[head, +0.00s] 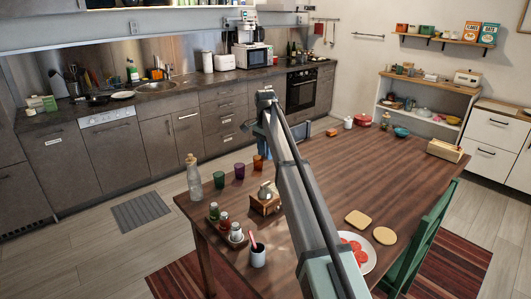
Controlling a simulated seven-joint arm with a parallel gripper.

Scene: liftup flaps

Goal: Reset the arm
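My arm (300,190) rises from the bottom edge of the head view, over the table, to a bent joint near the middle. Parts of its far end show behind this link, with a small blue piece on the left and a dark part on the right. My gripper's fingers cannot be made out there, so whether they are open or shut does not show. Nothing held can be seen.
A green chair (425,240) stands at right. Floor at left is mostly clear.

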